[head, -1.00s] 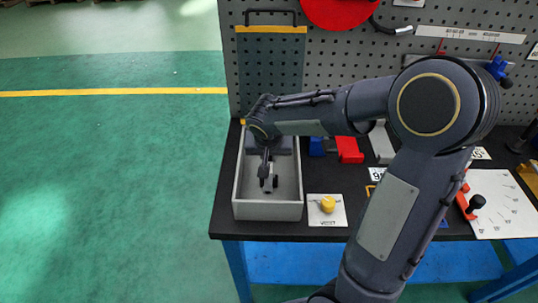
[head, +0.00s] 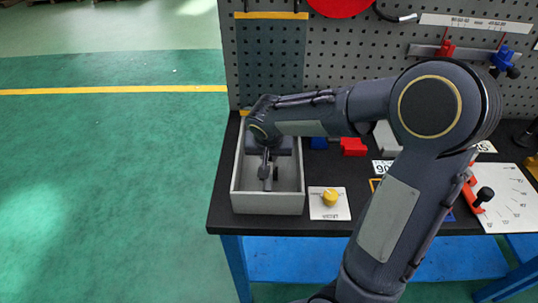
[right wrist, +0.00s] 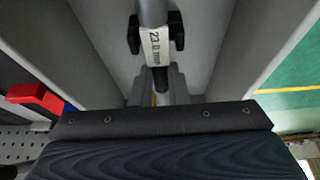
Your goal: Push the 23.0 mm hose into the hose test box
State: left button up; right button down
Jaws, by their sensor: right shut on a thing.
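The grey open-topped box (head: 268,204) stands at the left end of the black bench in the head view. My right gripper (head: 269,176) reaches down inside its walls. In the right wrist view my right gripper (right wrist: 155,36) has its black fingers on either side of the grey hose (right wrist: 152,11), shut on it. The hose carries a white label (right wrist: 156,46) reading 23.0 mm. Below the label its dark end lies between lighter grey parts; whether it is seated in anything cannot be told. My left gripper is not in view.
A yellow knob (head: 330,197) on a white plate stands just right of the box. Red block (head: 353,147) and a white dial sheet (head: 503,200) lie farther right. A perforated panel (head: 340,60) rises behind the bench. The floor (head: 110,190) left is clear.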

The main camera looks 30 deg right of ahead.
jog(key=shift+w, duration=0.1)
jog(key=shift+w+d, duration=0.4)
jog(key=shift+w, duration=0.2)
jog(key=shift+w+d, duration=0.4)
jog(key=shift+w, duration=0.2)
jog(key=shift+w+d, duration=0.1)
jog(key=shift+w, duration=0.15)
dwell(0.4)
jog(key=c, duration=1.3)
grip_release()
jog(key=shift+s, duration=0.1)
